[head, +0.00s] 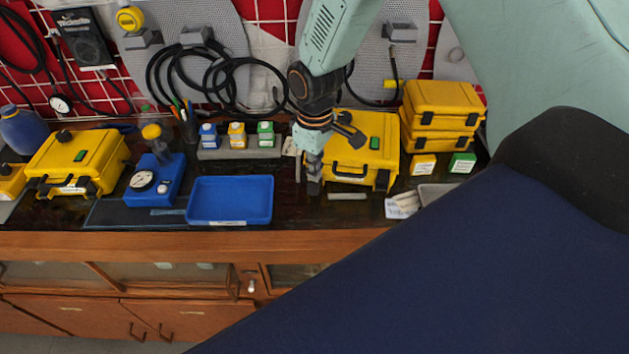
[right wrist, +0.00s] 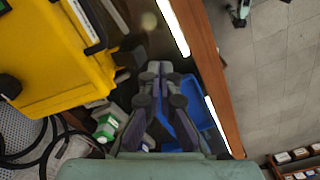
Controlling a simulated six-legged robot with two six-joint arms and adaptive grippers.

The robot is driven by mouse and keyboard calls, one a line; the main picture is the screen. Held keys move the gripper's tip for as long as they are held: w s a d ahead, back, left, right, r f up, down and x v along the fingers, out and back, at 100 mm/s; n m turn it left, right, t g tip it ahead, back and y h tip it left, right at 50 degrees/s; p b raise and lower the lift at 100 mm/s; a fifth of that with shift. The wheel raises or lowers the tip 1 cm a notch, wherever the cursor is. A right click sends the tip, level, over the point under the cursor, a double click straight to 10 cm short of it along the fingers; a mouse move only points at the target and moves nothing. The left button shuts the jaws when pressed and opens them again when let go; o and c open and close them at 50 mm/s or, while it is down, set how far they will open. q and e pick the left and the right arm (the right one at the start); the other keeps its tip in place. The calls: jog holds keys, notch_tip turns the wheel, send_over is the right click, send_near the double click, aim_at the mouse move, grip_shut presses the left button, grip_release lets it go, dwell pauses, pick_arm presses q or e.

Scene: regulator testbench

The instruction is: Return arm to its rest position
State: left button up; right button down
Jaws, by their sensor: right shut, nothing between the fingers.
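My right gripper (head: 314,186) points down over the bench in the head view, in front of the left end of a yellow case (head: 352,153). Its fingers are together with nothing between them. In the right wrist view the gripper (right wrist: 160,68) also shows shut and empty, with the yellow case (right wrist: 45,50) to its left and the blue tray (right wrist: 203,118) partly hidden behind its fingers. My left gripper is not in view.
The blue tray (head: 231,201) is empty, left of the gripper. Small blue, yellow and green boxes (head: 237,135) stand behind it. A gauge on a blue base (head: 144,180) is further left. Stacked yellow cases (head: 442,105) stand right. Black hoses (head: 205,75) hang on the wall.

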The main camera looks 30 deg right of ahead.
jog(key=shift+w+d+r, duration=0.1)
jog(key=shift+w+r, duration=0.05)
jog(key=shift+s+r, duration=0.1)
jog(key=shift+s, duration=0.1)
